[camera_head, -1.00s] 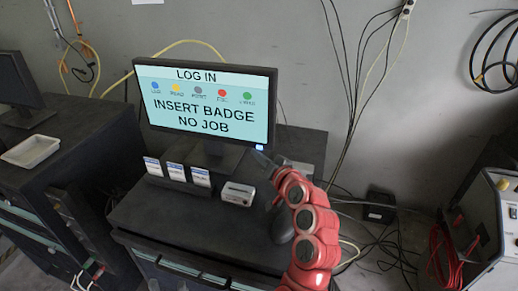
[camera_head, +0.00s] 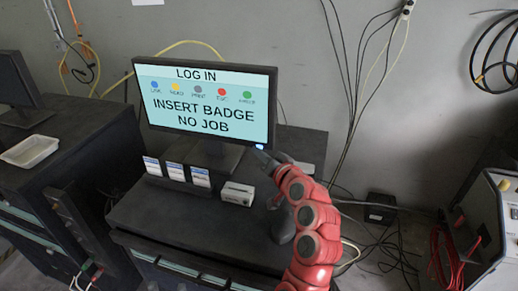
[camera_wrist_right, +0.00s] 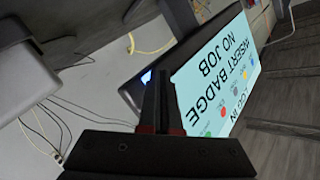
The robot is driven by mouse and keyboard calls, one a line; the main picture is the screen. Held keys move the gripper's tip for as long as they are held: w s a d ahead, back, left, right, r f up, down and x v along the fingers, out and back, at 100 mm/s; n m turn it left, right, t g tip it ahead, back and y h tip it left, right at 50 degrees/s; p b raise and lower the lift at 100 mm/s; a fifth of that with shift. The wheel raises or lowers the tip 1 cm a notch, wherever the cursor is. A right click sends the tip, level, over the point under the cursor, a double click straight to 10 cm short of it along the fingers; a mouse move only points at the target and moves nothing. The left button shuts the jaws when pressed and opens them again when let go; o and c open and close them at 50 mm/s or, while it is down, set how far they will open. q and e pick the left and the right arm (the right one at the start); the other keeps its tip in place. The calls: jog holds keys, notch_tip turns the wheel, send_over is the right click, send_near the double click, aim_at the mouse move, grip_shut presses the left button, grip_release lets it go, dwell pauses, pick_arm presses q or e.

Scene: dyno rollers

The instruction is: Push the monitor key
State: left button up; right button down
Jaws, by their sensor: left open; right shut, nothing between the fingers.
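The monitor (camera_head: 205,104) stands on a dark cabinet and its screen reads LOG IN, INSERT BADGE, NO JOB. Its key (camera_head: 260,147) glows blue-white at the lower right corner of the bezel. The blue glow of the key (camera_wrist_right: 146,77) also shows in the right wrist view, beside the fingertips. My right gripper (camera_head: 264,155), on the red arm, is shut and empty just below the key; I cannot tell if it touches. In the right wrist view the shut fingers (camera_wrist_right: 160,76) overlap the bezel edge. My left gripper (camera_head: 167,287) barely shows as two separated dark tips at the bottom edge.
A small white box (camera_head: 238,193) and blue-white cards (camera_head: 176,171) stand below the monitor. A dark mouse-like object (camera_head: 282,222) lies beside my right arm. A white tray (camera_head: 29,150) sits on the left cabinet. Cables (camera_head: 375,235) hang and lie at the right.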

jog(key=shift+w+d, duration=0.1)
jog(key=shift+w, duration=0.05)
jog(key=shift+s+a, duration=0.25)
jog(key=shift+s, duration=0.35)
jog(key=shift+s, duration=0.1)
jog(key=s, duration=0.1)
jog(key=s+a, duration=0.1)
jog(key=s+p, duration=0.1)
jog(key=s, duration=0.1)
jog(key=shift+s+a+r, duration=0.1)
jog(key=shift+a, duration=0.15)
jog(key=shift+s+a, duration=0.15)
jog(key=shift+s, duration=0.5)
jog(key=shift+f, duration=0.2)
